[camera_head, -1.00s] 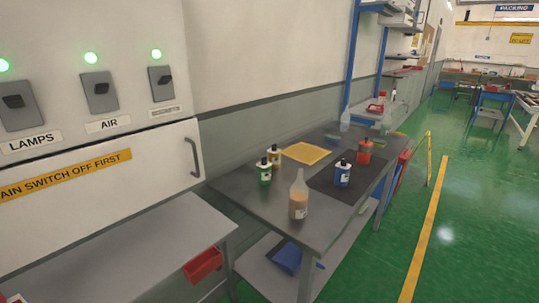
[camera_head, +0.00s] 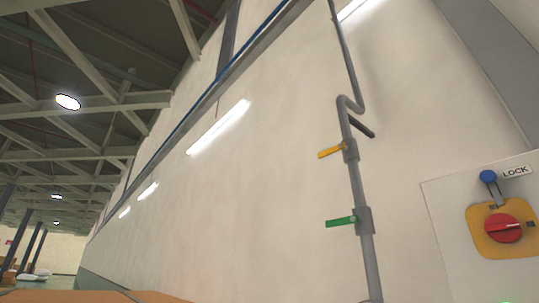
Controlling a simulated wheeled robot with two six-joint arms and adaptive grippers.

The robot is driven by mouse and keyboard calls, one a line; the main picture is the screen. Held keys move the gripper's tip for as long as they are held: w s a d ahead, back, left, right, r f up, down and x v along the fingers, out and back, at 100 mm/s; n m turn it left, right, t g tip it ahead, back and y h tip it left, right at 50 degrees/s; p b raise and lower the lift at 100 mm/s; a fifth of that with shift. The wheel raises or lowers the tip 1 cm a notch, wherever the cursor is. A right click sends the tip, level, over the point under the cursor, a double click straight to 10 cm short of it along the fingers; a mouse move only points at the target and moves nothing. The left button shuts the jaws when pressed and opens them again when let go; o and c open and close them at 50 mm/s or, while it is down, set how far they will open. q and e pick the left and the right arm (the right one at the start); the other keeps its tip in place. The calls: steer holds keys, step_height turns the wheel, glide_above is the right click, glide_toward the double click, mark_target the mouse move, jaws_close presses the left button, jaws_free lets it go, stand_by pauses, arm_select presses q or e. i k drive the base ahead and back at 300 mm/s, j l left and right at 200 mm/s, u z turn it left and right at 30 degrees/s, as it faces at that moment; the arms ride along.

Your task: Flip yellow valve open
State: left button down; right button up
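The yellow valve handle (camera_head: 331,152) is on a grey vertical pipe (camera_head: 368,250) on the pale wall, right of the middle of the head view. It sticks out to the left from its valve body, across the pipe's line and slightly tilted. A green valve handle (camera_head: 340,221) sits lower on the same pipe and also points left. A dark pipe stub (camera_head: 362,128) branches off just above the yellow valve. Neither of my grippers is in view.
A grey panel at the right carries a red rotary switch (camera_head: 503,228) on a yellow plate and a blue knob (camera_head: 488,176) beside a LOCK label (camera_head: 515,171). An orange surface (camera_head: 70,296) shows at the bottom left. The wall around the valves looks clear.

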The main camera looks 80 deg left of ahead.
mark_target(338, 147)
steer(key=l+u, duration=0.1)
steer(key=u, duration=0.4)
steer(key=k+u, duration=0.1)
steer(key=u, duration=0.85)
steer(key=k+u, duration=0.1)
steer(key=u, duration=0.4)
steer(key=l, duration=0.05)
